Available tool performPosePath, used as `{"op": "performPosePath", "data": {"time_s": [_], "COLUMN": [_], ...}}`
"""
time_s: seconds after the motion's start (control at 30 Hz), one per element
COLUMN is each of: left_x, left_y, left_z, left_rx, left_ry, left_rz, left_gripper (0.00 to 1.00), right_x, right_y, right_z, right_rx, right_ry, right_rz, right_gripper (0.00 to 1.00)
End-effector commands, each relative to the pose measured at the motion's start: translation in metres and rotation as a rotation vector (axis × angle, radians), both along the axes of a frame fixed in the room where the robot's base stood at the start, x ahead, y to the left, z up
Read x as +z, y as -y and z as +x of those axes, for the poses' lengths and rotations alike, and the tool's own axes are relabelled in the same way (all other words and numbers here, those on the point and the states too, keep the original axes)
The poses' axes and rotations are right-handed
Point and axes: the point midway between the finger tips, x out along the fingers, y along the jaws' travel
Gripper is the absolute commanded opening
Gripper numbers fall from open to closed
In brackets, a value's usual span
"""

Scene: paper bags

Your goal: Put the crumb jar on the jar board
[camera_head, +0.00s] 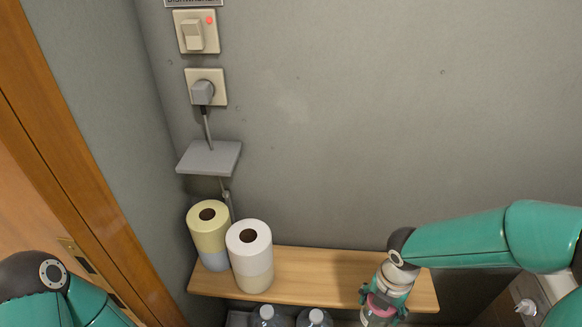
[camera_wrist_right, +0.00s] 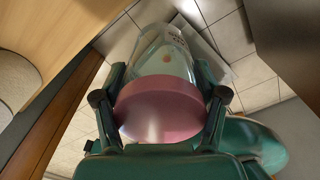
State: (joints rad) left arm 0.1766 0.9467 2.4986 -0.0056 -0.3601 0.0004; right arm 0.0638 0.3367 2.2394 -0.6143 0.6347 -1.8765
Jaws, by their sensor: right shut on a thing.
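The crumb jar, a clear glass jar with a pink lid (camera_head: 381,304), is low at the right in the head view, in front of the wooden shelf. In the right wrist view its pink lid (camera_wrist_right: 158,112) fills the space between my fingers, and its clear glass body (camera_wrist_right: 163,52) extends beyond. My right gripper (camera_head: 384,300) is shut on the jar around the lid. The jar's lower part is cut off in the head view. My left gripper is out of view; only its arm shows at bottom left. I cannot tell which surface is the jar board.
A wooden shelf (camera_head: 310,275) runs along the wall, with a yellow roll (camera_head: 208,235) and a white roll (camera_head: 250,262) at its left. Two bottles (camera_head: 314,317) stand below. A small grey shelf (camera_head: 209,157) hangs under a plug (camera_head: 203,92). The shelf's middle is clear.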

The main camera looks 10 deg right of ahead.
Motion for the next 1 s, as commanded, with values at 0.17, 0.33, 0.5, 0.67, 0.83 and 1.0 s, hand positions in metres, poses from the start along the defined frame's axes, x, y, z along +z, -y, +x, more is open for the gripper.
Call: {"op": "performPosePath", "data": {"time_s": [0.17, 0.33, 0.5, 0.67, 0.83, 1.0], "left_x": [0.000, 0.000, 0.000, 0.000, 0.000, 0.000], "left_y": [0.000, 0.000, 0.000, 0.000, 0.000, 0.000], "left_z": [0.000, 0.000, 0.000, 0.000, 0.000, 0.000], "left_rx": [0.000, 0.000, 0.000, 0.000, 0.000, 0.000], "left_ry": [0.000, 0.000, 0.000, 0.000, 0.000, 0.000], "left_rz": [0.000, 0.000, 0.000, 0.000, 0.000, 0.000], "left_gripper": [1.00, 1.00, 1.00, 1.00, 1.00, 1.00], "right_x": [0.015, 0.030, 0.045, 0.060, 0.072, 0.073], "right_y": [-0.020, -0.032, -0.038, -0.037, -0.035, -0.033], "right_z": [0.065, 0.100, 0.123, 0.137, 0.141, 0.133], "right_rx": [-0.405, -0.821, -1.231, -1.614, -1.968, -2.237], "right_ry": [0.004, 0.002, 0.001, 0.001, 0.000, 0.000], "right_rz": [0.001, 0.001, 0.001, 0.001, 0.000, -0.001], "right_gripper": [0.05, 0.05, 0.05, 0.05, 0.05, 0.05]}}
